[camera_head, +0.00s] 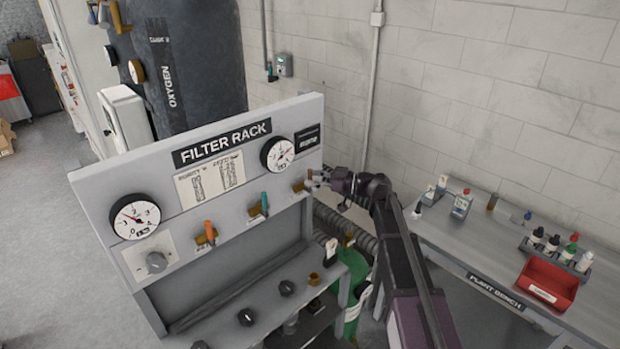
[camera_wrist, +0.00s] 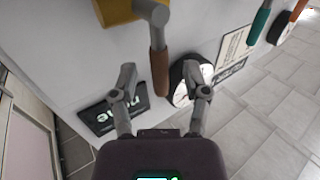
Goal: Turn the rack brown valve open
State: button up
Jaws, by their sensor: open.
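The brown valve handle (camera_wrist: 159,68) hangs from its yellow-brass valve body (camera_wrist: 125,10) on the rack panel in the wrist view. In the head view the brown valve (camera_head: 309,175) is at the right end of the filter rack, partly hidden by my gripper (camera_head: 319,180). My gripper (camera_wrist: 161,75) is open, with one finger on each side of the handle in the wrist view. Grey gaps show between the handle and both fingers. I cannot tell how deep the handle lies between them.
The teal valve (camera_head: 264,204) and orange valve (camera_head: 209,232) sit left along the rack. A gauge (camera_head: 278,154) is above and left of the brown valve. The plant bench (camera_head: 470,245) with bottles and a red bin (camera_head: 546,282) stands at right. Hoses (camera_head: 345,226) run below my arm.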

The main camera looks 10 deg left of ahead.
jog(key=shift+a, duration=0.5)
grip_shut()
